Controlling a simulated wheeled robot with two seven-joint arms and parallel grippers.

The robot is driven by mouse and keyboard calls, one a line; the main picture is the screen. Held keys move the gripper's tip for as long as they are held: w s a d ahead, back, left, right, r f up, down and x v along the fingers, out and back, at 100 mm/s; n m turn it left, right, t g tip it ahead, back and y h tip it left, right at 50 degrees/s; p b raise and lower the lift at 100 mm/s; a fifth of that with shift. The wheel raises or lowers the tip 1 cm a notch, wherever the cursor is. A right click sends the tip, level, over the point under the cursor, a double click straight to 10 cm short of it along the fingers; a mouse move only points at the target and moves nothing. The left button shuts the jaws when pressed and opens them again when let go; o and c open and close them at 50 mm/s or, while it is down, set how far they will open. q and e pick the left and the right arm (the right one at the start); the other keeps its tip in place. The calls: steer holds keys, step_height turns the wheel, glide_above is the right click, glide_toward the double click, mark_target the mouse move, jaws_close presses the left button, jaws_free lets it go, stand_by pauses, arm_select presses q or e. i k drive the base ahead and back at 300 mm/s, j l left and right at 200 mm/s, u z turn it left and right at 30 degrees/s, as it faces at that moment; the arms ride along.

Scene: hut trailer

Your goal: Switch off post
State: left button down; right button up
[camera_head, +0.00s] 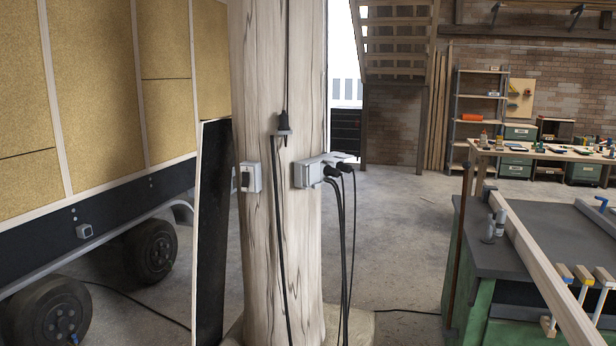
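A thick wooden post (262,80) stands upright in the middle of the head view. A small light grey switch box (251,177) with a dark rocker is fixed to its left side. A larger grey socket box (308,174) sits on its right side, with black plugs (334,171) and cables in it. A black plug and connector (284,128) hang on a cable down the front. I cannot tell the rocker's position. Neither of my grippers shows in this view.
A trailer with panelled walls (90,90) and wheels (152,250) stands at left. A dark board (212,230) leans beside the post. A green workbench (475,245) with timber and clamps fills the right front. Cables lie on the floor. Concrete floor (405,230) is open right of the post.

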mark_target(245, 179)
steer(key=i+l, duration=0.1)
steer(key=i, duration=0.35)
steer(key=i+u, duration=0.15)
steer(key=i, duration=0.35)
steer(key=i+l, duration=0.2)
steer(key=i, duration=0.25)
steer(key=i+l+u, duration=0.1)
steer(key=i, duration=0.35)
